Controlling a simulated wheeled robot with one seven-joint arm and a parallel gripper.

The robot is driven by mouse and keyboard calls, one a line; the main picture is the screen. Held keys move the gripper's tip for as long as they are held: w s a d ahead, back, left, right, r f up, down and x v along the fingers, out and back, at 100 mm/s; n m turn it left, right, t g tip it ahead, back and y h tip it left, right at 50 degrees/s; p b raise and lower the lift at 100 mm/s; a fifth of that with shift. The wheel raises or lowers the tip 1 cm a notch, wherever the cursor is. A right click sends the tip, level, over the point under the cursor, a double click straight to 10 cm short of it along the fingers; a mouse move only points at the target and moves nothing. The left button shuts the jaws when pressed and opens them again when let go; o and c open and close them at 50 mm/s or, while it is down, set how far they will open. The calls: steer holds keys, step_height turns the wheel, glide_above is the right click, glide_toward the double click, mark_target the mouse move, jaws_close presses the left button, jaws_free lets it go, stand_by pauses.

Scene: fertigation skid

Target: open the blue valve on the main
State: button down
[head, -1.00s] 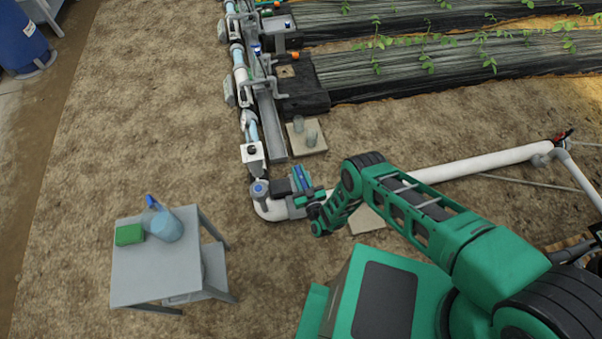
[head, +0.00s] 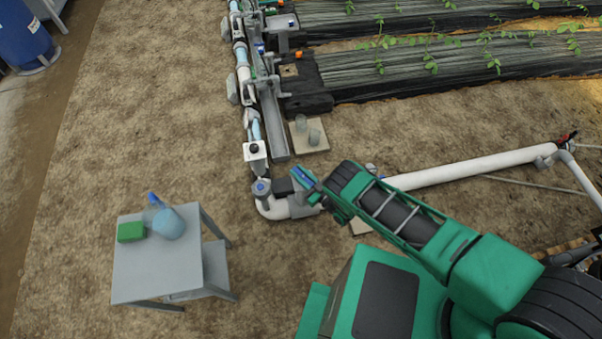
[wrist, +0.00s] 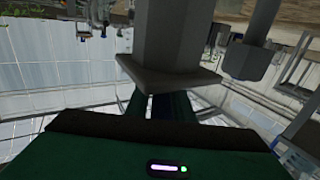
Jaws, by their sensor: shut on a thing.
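The blue valve's handle (head: 304,175) shows as a small blue strip over the main's white and grey pipe, just right of the pipe's bend. My gripper (head: 314,186) is at this handle, at the end of my green arm, and is shut on it. The arm partly hides the handle and the valve body. In the wrist view my dark green fingers (wrist: 160,106) show below a large grey block, with a dark bluish strip between them. The handle's exact angle to the pipe is hard to tell.
A grey side table (head: 150,275) holds a green box (head: 131,232) and a bottle of blue liquid (head: 168,222). The white pipe (head: 470,167) runs right.

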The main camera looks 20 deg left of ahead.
steer(key=shift+w+d+r, duration=0.1)
steer(key=shift+w+d, duration=0.1)
steer(key=shift+w, duration=0.1)
steer(key=c, duration=1.8)
jaws_free()
steer(key=shift+c, duration=0.2)
steer(key=shift+o, duration=0.8)
steer(key=shift+s, duration=0.1)
steer(key=v, duration=1)
steer(key=shift+s+d, duration=0.15)
steer(key=shift+d, duration=0.15)
